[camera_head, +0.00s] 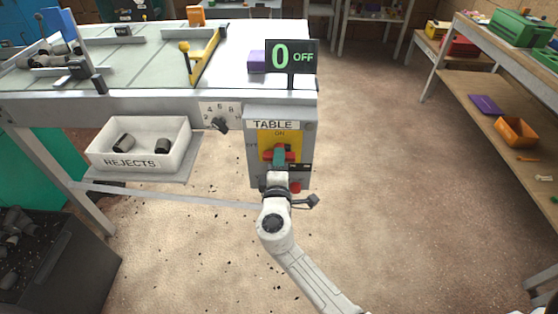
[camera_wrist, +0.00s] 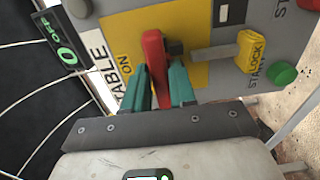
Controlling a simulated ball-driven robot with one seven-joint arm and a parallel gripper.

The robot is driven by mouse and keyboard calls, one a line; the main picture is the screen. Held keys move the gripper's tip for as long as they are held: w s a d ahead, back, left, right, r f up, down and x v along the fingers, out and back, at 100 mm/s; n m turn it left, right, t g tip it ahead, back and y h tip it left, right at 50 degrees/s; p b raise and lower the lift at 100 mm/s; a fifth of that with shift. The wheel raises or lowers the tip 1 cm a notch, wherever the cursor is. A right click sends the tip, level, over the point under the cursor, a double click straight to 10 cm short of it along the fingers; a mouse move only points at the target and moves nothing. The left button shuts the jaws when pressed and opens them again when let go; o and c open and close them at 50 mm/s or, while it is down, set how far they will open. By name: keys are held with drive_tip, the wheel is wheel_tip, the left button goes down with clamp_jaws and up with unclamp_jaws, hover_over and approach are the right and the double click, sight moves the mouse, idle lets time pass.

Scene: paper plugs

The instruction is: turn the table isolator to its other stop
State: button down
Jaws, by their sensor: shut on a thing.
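The table isolator is a grey box (camera_head: 308,150) labelled TABLE, with a yellow plate (camera_head: 291,139) on the bench's front right corner. Its red handle (camera_wrist: 154,50) lies across the plate, level in the head view, at right angles to the ON direction. My gripper (camera_head: 279,156) is in front of the plate. In the wrist view, the teal fingers of my gripper (camera_wrist: 161,88) are shut on the handle, one on each side. The sign (camera_head: 290,57) above reads 0 OFF.
A yellow lock piece (camera_wrist: 251,50) and a green button (camera_wrist: 283,74) sit beside the handle. A numbered dial (camera_head: 220,124) and a white REJECTS tray (camera_head: 178,162) are to the left. The floor to the right is clear up to the shelves (camera_head: 470,82).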

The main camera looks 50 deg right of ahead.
drive_tip(key=shift+f+b, duration=0.2)
drive_tip(key=shift+b, duration=0.25)
drive_tip(key=m+b, duration=1.8)
drive_tip(key=b, duration=0.5)
drive_tip(key=shift+b, duration=0.35)
drive_tip(key=shift+r, duration=0.1)
drive_tip(key=c, duration=1)
unclamp_jaws()
drive_tip(key=shift+c, duration=0.2)
drive_tip(key=shift+a, duration=0.1)
